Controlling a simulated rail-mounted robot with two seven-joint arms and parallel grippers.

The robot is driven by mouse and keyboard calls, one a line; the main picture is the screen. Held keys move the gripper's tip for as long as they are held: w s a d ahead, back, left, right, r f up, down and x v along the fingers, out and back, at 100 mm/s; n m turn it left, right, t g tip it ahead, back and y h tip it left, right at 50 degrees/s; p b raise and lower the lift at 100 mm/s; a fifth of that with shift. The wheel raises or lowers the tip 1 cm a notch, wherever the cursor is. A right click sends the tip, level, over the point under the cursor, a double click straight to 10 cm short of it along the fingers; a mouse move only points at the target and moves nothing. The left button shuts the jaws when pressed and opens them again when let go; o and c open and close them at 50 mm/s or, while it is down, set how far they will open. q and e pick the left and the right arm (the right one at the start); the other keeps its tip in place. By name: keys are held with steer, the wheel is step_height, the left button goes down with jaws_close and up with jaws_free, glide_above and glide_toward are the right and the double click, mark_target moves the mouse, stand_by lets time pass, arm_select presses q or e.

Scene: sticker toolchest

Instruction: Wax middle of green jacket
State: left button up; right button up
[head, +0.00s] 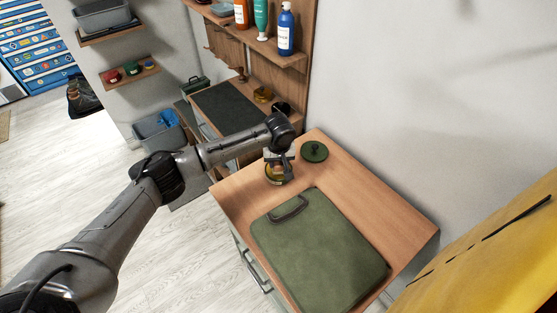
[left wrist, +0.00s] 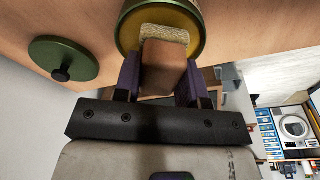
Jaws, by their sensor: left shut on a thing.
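The green jacket (head: 322,252) lies folded flat on the wooden cabinet top, with a dark loop-shaped part near its upper left edge. An open round tin of yellow wax (head: 274,178) stands behind the jacket; it also shows in the left wrist view (left wrist: 129,32). Its green lid (head: 314,151) with a dark knob lies beside it on the wood. My left gripper (head: 281,161) is over the tin, shut on a wooden block applicator (left wrist: 163,62) with a tan fuzzy pad. The pad is at the wax; I cannot tell whether it touches. My right gripper is out of view.
A wall shelf (head: 262,42) with several bottles hangs beyond the cabinet. A lower bench with a dark mat (head: 224,107) stands behind. A yellow garment (head: 490,255) fills the lower right. Bare wood (head: 365,195) lies to the right of the jacket.

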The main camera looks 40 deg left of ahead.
arm_select(q)
steer(key=shift+f, duration=0.3)
steer(key=shift+f, duration=0.15)
stand_by(0.6)
step_height(320, 180, up, 3)
steer(key=p, duration=0.3)
steer(key=shift+f, duration=0.1)
step_height(320, 180, up, 4)
steer(key=p, duration=0.6)
steer(key=shift+r, duration=0.2)
stand_by(0.6)
